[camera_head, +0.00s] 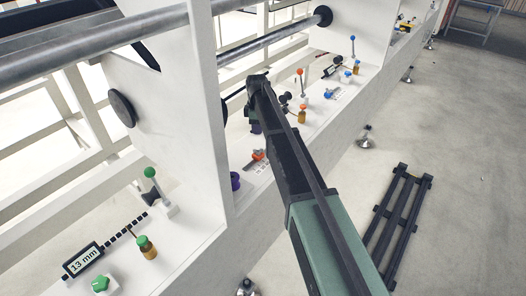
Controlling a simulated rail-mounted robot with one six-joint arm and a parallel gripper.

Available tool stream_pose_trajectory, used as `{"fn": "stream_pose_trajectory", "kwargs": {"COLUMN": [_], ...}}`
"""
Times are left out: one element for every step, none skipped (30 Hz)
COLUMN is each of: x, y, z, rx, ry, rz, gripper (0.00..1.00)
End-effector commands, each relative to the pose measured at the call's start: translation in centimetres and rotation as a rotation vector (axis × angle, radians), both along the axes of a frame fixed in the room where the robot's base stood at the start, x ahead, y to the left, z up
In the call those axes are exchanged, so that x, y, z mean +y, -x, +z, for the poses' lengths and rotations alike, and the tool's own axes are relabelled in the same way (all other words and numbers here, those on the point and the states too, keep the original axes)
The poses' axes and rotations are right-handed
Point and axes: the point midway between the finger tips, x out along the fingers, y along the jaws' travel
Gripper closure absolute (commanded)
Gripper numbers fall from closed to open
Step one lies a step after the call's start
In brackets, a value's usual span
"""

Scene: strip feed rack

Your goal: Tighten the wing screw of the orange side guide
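A small orange-red part (258,155), which looks like the wing screw of the orange side guide, sits on the white ledge on a pale marked plate, left of my arm. It is small, and how tight it is cannot be seen. My dark arm reaches from the lower right up over the ledge, and its far end bends down above and behind this part. My gripper's fingers cannot be made out against the dark arm parts there. Whether they touch anything or are open is unclear.
An orange-topped lever (299,72) and orange-capped bottle (302,113) stand right of my arm. A purple cup-like part (235,181) is near the upright panel (180,130). Green-topped lever (150,172) and 13 mm display (83,261) are front left. Blue-topped lever (352,38) is farther back.

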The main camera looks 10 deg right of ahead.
Motion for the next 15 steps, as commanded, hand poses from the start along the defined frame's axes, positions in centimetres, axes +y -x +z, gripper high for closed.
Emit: {"fn": "stream_pose_trajectory", "kwargs": {"x": [0.0, 0.0, 0.0, 0.0, 0.0, 0.0, 0.0, 0.0, 0.0, 0.0, 0.0, 0.0, 0.0, 0.0, 0.0], "y": [-0.3, 0.0, 0.1, 0.2, 0.2, 0.2, 0.2, 0.2, 0.2, 0.2, 0.2, 0.2, 0.2, 0.2, 0.3], "z": [0.1, 0.1, 0.1, 0.1, 0.1, 0.2, 0.1, 0.1, -0.1, -0.3, -0.6, -1.1, -1.5, -2.1, -2.9], "rx": [0.001, 0.001, 0.0, 0.0, 0.0, 0.0, 0.0, 0.0, 0.0, 0.0, 0.0, 0.0, 0.0, 0.0, 0.0], "ry": [0.0, 0.0, 0.0, 0.0, 0.0, 0.0, 0.0, 0.0, 0.0, 0.0, 0.0, 0.0, 0.0, 0.0, 0.0], "rz": [0.097, 0.151, 0.204, 0.231, 0.248, 0.258, 0.261, 0.26, 0.259, 0.259, 0.259, 0.258, 0.258, 0.258, 0.257], "gripper": [0.66, 0.66, 0.66, 0.66, 0.66, 0.66, 0.66, 0.66, 0.66, 0.66, 0.66, 0.66, 0.66, 0.66, 0.66]}}
